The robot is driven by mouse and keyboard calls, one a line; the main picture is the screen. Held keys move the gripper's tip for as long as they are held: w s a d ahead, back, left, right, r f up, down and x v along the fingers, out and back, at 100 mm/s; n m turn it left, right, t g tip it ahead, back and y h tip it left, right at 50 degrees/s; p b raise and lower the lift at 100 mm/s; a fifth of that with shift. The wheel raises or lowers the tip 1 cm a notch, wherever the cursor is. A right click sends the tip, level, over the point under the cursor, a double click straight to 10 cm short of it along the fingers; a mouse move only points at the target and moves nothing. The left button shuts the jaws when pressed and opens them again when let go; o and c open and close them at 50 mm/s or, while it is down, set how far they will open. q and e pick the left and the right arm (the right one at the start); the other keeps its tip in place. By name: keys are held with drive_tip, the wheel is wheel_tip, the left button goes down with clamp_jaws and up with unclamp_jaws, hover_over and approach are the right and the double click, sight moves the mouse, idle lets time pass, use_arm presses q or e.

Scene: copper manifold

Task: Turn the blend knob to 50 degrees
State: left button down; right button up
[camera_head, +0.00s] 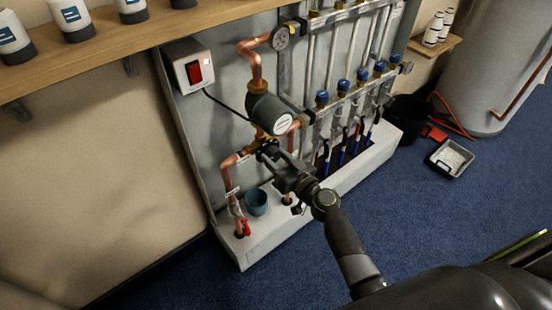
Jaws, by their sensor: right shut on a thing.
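My right gripper (267,150) reaches in from the lower right to the copper manifold. Its jaws are at the brass and copper fitting just below the dark green pump (268,115). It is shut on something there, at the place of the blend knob. The knob is mostly hidden by the jaws, and its scale and angle cannot be read. A copper pipe (226,178) runs down to the left from this fitting. My left gripper is not in view.
A switch box (190,66) with a red rocker hangs upper left, its cable running to the pump. Blue-capped valves (343,86) stand right of the gripper. A blue-grey cup (256,202) and a red-handled valve (243,228) are below left. A grey tray (451,157) lies on the carpet.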

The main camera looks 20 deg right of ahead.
drive_tip(key=shift+f+m, duration=0.1)
drive_tip(key=shift+m, duration=0.6)
drive_tip(key=m+b, duration=0.1)
drive_tip(key=m, duration=0.7)
drive_tip(key=shift+b, duration=0.35)
drive_tip(key=m, duration=0.3)
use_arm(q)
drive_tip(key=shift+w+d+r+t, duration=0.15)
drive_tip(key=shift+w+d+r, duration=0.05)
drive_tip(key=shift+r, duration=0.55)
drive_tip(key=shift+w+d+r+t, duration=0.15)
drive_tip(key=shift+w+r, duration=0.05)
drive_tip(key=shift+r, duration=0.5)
use_arm(e)
drive_tip(key=shift+m, duration=1.2)
drive_tip(key=o, duration=1)
